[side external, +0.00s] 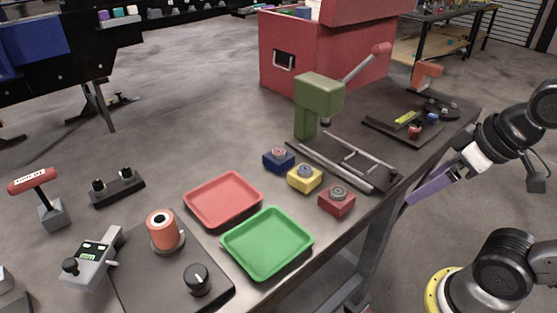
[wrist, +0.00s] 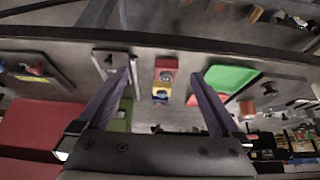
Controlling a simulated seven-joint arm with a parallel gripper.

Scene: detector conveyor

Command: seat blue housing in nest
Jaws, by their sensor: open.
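The blue housing (side external: 272,163) is a small block with a round part on top, standing upright on the table in a row with a yellow housing (side external: 304,183) and a red housing (side external: 337,207). In the wrist view, the blue housing (wrist: 159,101) shows beyond the red and yellow ones. My gripper (side external: 412,198) is off the table's right edge, apart from the housings. Its purple fingers are spread and empty in the wrist view (wrist: 160,72). A green press (side external: 318,95) stands behind the row beside metal rails. I cannot tell which part is the nest.
A red tray (side external: 223,200) and a green tray (side external: 267,243) lie empty left of the housings. A dark plate with an orange cylinder (side external: 165,233) and knob is at front left. A large red bin (side external: 320,62) stands behind the press. Bare table lies behind the trays.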

